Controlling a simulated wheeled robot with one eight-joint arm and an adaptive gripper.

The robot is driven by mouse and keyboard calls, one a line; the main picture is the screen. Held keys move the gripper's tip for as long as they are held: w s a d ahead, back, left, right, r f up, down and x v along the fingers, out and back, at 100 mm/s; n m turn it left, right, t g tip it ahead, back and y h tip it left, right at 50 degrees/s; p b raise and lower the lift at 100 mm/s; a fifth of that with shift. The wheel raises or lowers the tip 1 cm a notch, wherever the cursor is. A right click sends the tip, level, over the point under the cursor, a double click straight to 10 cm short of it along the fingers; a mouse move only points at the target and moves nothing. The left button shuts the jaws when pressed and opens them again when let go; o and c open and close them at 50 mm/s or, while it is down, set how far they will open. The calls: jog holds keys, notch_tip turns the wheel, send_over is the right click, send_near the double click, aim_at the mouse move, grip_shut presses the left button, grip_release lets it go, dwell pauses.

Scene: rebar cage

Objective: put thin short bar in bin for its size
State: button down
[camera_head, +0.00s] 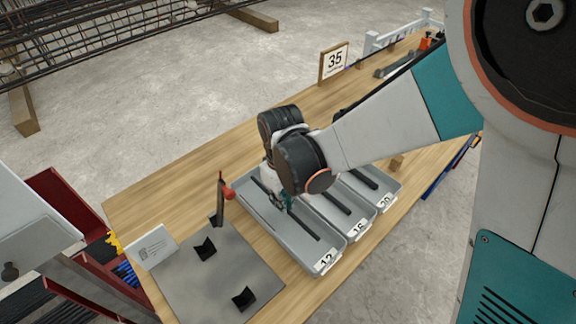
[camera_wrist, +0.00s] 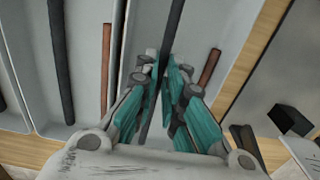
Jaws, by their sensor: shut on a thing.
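My gripper (camera_head: 287,203) is low over the grey bin marked 12 (camera_head: 335,258), the leftmost of three bins. In the wrist view its teal fingers (camera_wrist: 166,72) are closed around a thin dark bar (camera_wrist: 174,25). The bar runs lengthwise along the bin, within its walls; I cannot tell whether it touches the floor. In the head view a dark bar end (camera_head: 305,225) shows past the fingers. A short rusty bar (camera_wrist: 208,70) lies in the same bin to the right.
Bins marked 16 (camera_head: 368,226) and 20 (camera_head: 390,198) stand alongside, holding dark bars. A grey mat (camera_head: 215,285) with black holders and a red-topped post (camera_head: 221,197) lies left. A sign reading 35 (camera_head: 334,63) stands at the back edge.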

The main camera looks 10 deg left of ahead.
jog(key=shift+f, duration=0.2)
jog(key=shift+f+b, duration=0.4)
jog(key=shift+f, duration=0.1)
jog(key=c, duration=1.7)
grip_release()
notch_tip(320, 180, up, 13)
jog(key=p, duration=0.9)
jog(key=shift+r+p, duration=0.1)
jog(key=shift+p, duration=0.2)
